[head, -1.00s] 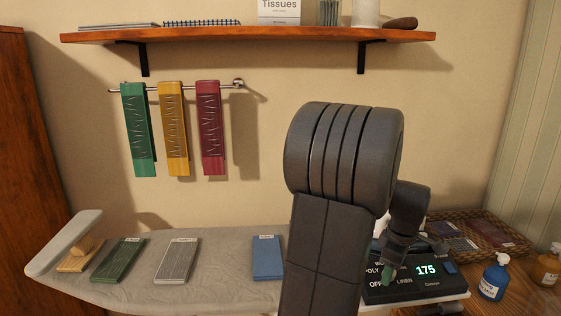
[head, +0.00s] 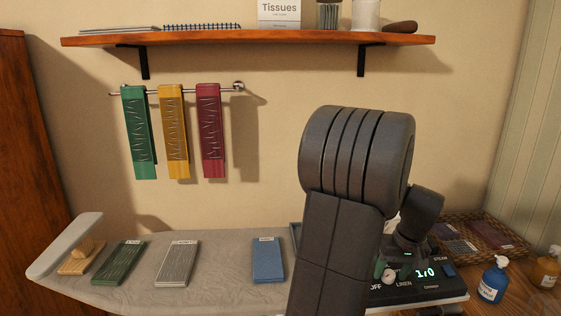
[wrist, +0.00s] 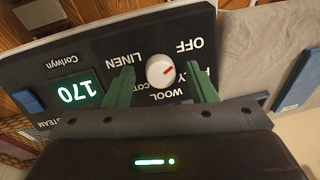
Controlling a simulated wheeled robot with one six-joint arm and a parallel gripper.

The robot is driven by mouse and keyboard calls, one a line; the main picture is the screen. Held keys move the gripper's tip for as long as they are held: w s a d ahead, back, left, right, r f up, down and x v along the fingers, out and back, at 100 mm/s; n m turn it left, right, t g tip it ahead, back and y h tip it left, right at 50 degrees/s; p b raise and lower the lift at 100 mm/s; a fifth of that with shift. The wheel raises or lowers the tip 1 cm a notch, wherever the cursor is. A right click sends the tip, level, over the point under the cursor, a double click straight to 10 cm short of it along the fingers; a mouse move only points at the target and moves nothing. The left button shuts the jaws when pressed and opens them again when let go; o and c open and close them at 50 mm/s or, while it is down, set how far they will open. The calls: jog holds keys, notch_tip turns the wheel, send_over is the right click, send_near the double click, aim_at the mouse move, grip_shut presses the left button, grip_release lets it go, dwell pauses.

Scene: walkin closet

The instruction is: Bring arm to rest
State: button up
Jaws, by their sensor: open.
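My gripper (wrist: 160,88) is open in the wrist view, its two green fingers on either side of a white dial (wrist: 161,70) with a red mark. I cannot tell whether the fingers touch the dial. A green display (wrist: 77,92) on the panel reads 170. In the head view my gripper (head: 388,274) is at the panel (head: 418,293), partly hidden by my arm.
The ironing board (head: 215,248) holds a green cloth (head: 119,262), a grey cloth (head: 177,263) and a blue cloth (head: 268,260). A blue pump bottle (head: 493,279) and a wicker tray (head: 470,222) stand at the right. A shelf (head: 250,38) and hanging towels (head: 173,130) are on the wall.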

jog(key=m, duration=0.6)
jog(key=shift+s+t+y, duration=0.1)
jog(key=shift+t+y, duration=0.2)
